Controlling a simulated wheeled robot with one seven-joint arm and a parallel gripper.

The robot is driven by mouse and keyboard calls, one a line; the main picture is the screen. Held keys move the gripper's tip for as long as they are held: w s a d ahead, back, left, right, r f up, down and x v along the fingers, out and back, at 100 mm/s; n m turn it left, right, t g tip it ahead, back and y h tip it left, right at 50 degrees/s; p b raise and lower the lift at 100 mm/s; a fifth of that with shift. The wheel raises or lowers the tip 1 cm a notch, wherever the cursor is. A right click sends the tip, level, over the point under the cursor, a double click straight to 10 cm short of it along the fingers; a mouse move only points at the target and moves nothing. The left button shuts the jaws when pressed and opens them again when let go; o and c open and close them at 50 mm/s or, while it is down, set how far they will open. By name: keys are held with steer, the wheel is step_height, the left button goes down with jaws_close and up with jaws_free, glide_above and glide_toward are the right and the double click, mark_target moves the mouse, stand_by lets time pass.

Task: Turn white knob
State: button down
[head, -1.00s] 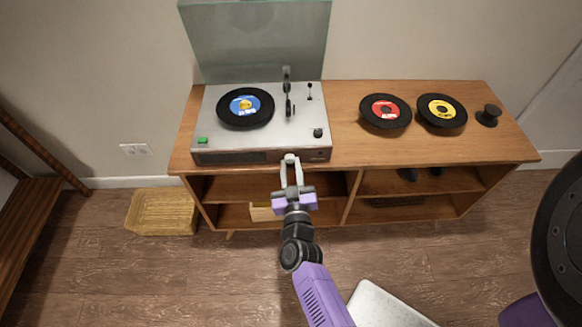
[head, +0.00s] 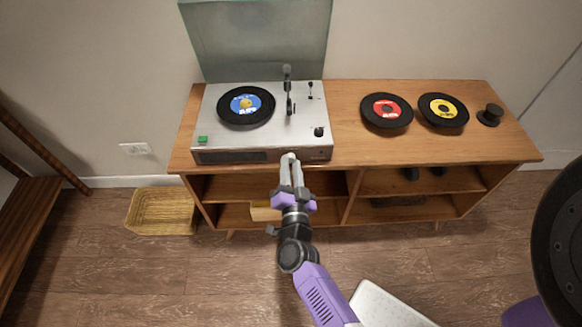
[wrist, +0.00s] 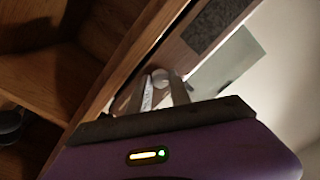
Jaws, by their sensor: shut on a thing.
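The record player (head: 225,141) stands on the left of the wooden cabinet, its lid raised. The white knob (head: 288,157) is on its front face, right of centre, and partly hidden by my fingertips. My gripper (head: 290,163) reaches up to it from in front and is shut on it. In the wrist view the knob (wrist: 160,76) shows as a pale round end between the two fingers of my gripper (wrist: 163,84). The fingers look tilted there against the player's front edge. Any mark showing the knob's angle is too small to see.
A record with a blue label (head: 246,107) lies on the platter beside the tonearm (head: 288,88). A black knob (head: 319,132) and a green button (head: 203,139) are on top of the player. Two records (head: 386,112) lie on the cabinet top (head: 345,150). A basket (head: 160,212) stands on the floor.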

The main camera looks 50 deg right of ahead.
steer(key=shift+m, duration=1.2)
steer(key=c, duration=1.2)
jaws_free()
steer(key=shift+b+v, duration=0.55)
steer(key=shift+v, duration=3.4)
steer(key=shift+w, duration=0.1)
